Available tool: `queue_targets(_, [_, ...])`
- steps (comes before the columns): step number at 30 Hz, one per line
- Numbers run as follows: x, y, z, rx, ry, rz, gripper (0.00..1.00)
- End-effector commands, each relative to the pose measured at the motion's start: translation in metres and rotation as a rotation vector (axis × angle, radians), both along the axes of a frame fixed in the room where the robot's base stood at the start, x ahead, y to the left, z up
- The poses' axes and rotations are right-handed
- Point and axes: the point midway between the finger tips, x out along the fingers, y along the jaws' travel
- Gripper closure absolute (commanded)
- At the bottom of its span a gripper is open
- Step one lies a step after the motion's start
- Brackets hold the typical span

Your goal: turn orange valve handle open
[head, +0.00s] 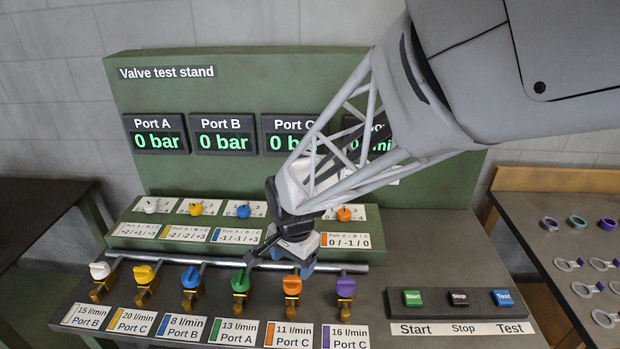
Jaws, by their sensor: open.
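The orange valve handle (292,284) sits on a brass valve in the front row of the test stand, behind the label "11 l/min Port C" (288,335). My gripper (279,264) is open and points down just above and behind the orange handle. One finger reaches left toward the green handle (240,282), and the other is at the upper right of the orange handle. I cannot tell whether either finger touches a handle. A second orange part, a knob (344,214), is on the raised panel behind, right of my gripper.
White (100,270), yellow (144,274) and blue (190,277) handles stand to the left, a purple one (346,288) to the right. A pipe (190,262) runs behind them. Port displays (224,142) read 0 bar. A Start/Stop/Test button box (458,304) is at right.

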Motion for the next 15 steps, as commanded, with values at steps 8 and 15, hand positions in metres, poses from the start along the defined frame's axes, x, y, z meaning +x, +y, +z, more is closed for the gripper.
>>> queue_targets(8, [0.000,0.000,-0.001,0.000,0.000,0.000,0.27])
queue_targets(15, [0.000,0.000,-0.014,-0.001,0.002,0.001,0.27])
